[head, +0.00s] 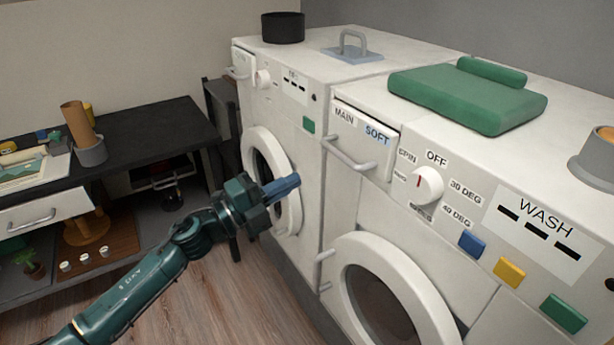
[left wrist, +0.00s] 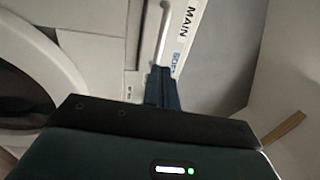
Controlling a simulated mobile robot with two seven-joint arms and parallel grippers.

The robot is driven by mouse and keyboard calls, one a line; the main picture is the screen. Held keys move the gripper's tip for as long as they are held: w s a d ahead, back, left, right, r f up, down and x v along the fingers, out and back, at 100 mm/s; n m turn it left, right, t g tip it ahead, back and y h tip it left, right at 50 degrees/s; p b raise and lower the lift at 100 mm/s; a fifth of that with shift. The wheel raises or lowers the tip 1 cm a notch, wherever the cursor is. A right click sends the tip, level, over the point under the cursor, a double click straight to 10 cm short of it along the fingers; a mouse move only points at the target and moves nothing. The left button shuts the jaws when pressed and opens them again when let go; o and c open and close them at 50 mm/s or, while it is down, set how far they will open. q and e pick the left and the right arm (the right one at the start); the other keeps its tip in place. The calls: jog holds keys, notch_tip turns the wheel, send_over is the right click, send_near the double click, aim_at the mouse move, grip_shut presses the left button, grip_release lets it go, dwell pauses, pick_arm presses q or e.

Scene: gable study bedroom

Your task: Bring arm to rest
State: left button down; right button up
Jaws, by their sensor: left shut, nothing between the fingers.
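My left arm comes in from the lower left in the head view. Its left gripper (head: 284,187) is shut and empty, in front of the round door (head: 291,215) of the farther machine. In the left wrist view the shut blue fingers (left wrist: 161,86) show below the detergent drawer handle (left wrist: 163,25); I cannot tell from that view whether they touch anything. My right gripper is not in view.
The nearer washing machine (head: 580,175) has a drawer handle (head: 349,154) and a round door (head: 437,290) facing the floor space. A dark desk (head: 160,130) with several items stands at left. Wooden floor (head: 215,290) is clear.

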pick_arm(q)
jog(key=s+a+f+n+y+p, duration=0.1)
jog(key=s+a+f+n+y, duration=0.2)
jog(key=s+f+n, duration=0.4)
jog(key=s+a+f+n+y+p, duration=0.2)
jog(key=s+f+n+y, duration=0.4)
jog(key=s+n, duration=0.4)
jog(key=s+a+f+n+y+p, duration=0.1)
jog(key=s+a+f+n+y, duration=0.2)
jog(key=s+f+n, duration=0.5)
jog(key=shift+s+a+f+n+g+y+p, duration=0.2)
jog(key=shift+a+f+n+g+y+p, duration=0.15)
jog(key=shift+f+n+y, duration=0.25)
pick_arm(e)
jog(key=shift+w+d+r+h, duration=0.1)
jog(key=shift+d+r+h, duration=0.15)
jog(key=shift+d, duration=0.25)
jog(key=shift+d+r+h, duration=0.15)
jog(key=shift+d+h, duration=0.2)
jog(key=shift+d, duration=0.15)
pick_arm(q)
jog(key=shift+r, duration=0.1)
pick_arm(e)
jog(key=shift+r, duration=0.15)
pick_arm(q)
jog(key=c, duration=2.2)
grip_release()
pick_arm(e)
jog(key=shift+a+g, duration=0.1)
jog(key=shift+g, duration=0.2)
